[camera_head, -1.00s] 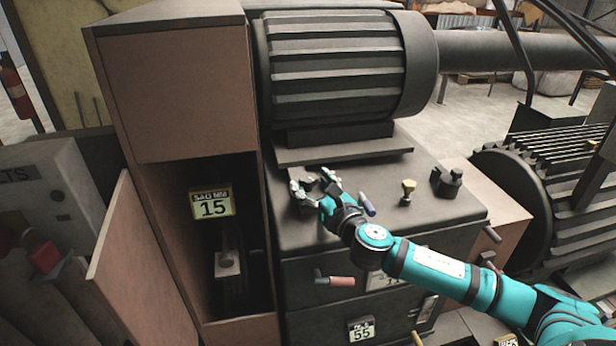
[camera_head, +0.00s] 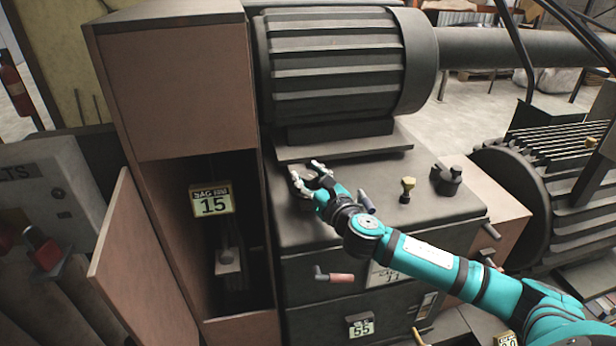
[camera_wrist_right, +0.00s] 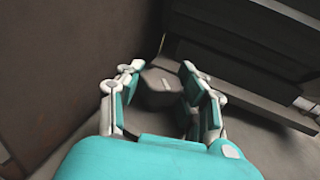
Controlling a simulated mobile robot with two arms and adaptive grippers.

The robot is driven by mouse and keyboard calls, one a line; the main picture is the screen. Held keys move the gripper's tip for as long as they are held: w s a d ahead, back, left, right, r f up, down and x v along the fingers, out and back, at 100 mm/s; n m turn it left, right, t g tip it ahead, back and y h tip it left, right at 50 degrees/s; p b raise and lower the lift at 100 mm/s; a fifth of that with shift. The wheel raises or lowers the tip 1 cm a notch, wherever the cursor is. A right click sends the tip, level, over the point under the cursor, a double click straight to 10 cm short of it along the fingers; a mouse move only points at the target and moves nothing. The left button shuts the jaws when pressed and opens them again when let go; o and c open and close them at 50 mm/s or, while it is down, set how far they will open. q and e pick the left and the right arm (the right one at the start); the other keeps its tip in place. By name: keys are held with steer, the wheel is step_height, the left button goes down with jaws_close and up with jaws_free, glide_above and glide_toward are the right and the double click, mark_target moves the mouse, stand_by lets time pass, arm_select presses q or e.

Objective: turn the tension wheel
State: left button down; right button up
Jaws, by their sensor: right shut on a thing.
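The tension wheel (camera_wrist_right: 162,90) is a dark, faceted knob with a small pale mark on its top, seen in the right wrist view. It sits on the flat top of the dark machine housing, near its left back corner. My right gripper (camera_head: 306,176) reaches it from the right. In the right wrist view my right gripper (camera_wrist_right: 162,76) has its fingers on both sides of the wheel, shut on it. In the head view the fingers hide most of the wheel. My left gripper is not in view.
A ribbed motor (camera_head: 335,65) rises behind. A tall brown cabinet (camera_head: 180,90) stands close on the left, its lower door (camera_head: 140,255) open.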

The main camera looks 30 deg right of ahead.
steer(key=shift+a+r+m+h+p, duration=0.1)
steer(key=shift+r+m+h+p, duration=0.1)
steer(key=shift+m+h+p, duration=1)
steer(key=m+g+h+p, duration=0.1)
steer(key=m+h+p, duration=0.1)
steer(key=h, duration=0.2)
steer(key=m+g+h+p, duration=0.1)
steer(key=h, duration=0.1)
steer(key=m+g+h+p, duration=0.1)
steer(key=m+h, duration=0.1)
steer(key=shift+f+g, duration=0.15)
steer(key=shift+g, duration=0.15)
steer(key=shift+f+m+g+h+p, duration=0.1)
steer(key=shift+m+g+h+p, duration=0.2)
steer(key=shift+m+g+h, duration=0.7)
steer(key=shift+f+h, duration=0.1)
steer(key=shift+h, duration=0.3)
steer(key=o, duration=1.2)
